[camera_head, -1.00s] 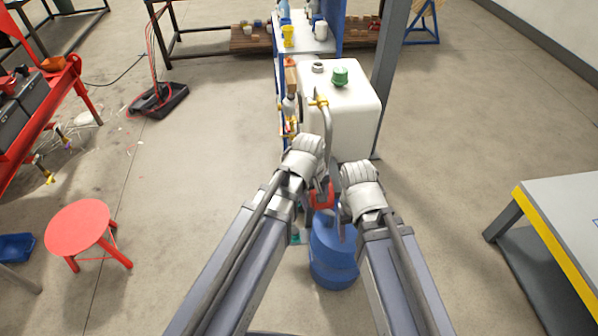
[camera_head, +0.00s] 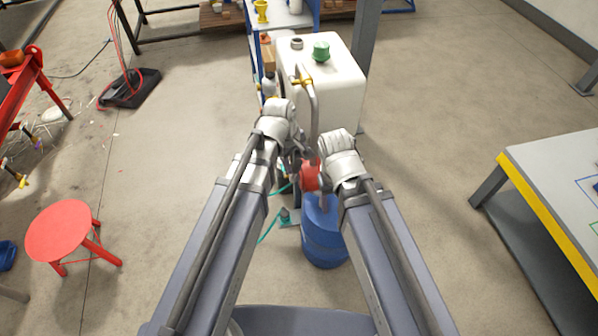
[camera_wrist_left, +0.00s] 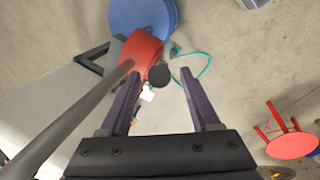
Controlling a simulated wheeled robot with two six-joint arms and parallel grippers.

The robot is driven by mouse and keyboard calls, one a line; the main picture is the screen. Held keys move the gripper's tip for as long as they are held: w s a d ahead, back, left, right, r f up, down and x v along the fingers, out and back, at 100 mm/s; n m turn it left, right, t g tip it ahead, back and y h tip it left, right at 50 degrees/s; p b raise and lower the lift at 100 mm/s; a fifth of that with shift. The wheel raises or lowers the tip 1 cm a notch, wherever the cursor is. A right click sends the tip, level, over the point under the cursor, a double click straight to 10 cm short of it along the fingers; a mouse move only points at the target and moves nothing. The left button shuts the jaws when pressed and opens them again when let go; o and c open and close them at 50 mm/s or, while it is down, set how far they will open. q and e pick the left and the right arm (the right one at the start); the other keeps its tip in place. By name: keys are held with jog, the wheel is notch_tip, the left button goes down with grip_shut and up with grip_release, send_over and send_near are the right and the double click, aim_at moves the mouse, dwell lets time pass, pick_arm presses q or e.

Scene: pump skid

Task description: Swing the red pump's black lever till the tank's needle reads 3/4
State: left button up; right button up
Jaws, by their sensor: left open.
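The red pump (camera_head: 311,176) stands against the white tank (camera_head: 345,85), above a blue drum (camera_head: 322,240). My left gripper (camera_head: 297,162) is beside the pump's left side in the head view. In the left wrist view its open fingers (camera_wrist_left: 163,95) point toward the red pump body (camera_wrist_left: 141,52). A round black end (camera_wrist_left: 158,74) shows between and just beyond them, perhaps the lever's; the rest of the lever cannot be made out. I cannot see contact. My right gripper is mostly hidden by its wrist. The tank's needle is not visible.
A grey pipe (camera_head: 314,110) rises from the pump to the tank's brass fitting. A teal hose (camera_head: 270,229) lies on the floor. A red stool (camera_head: 72,230) stands at left, a yellow-edged table (camera_head: 560,165) at right.

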aim_at(299, 170)
pick_arm(q)
jog(key=b+x, duration=0.5)
jog(key=x, duration=0.1)
jog(key=shift+f, duration=0.1)
jog(key=shift+c, duration=0.2)
grip_shut()
dwell(1.1)
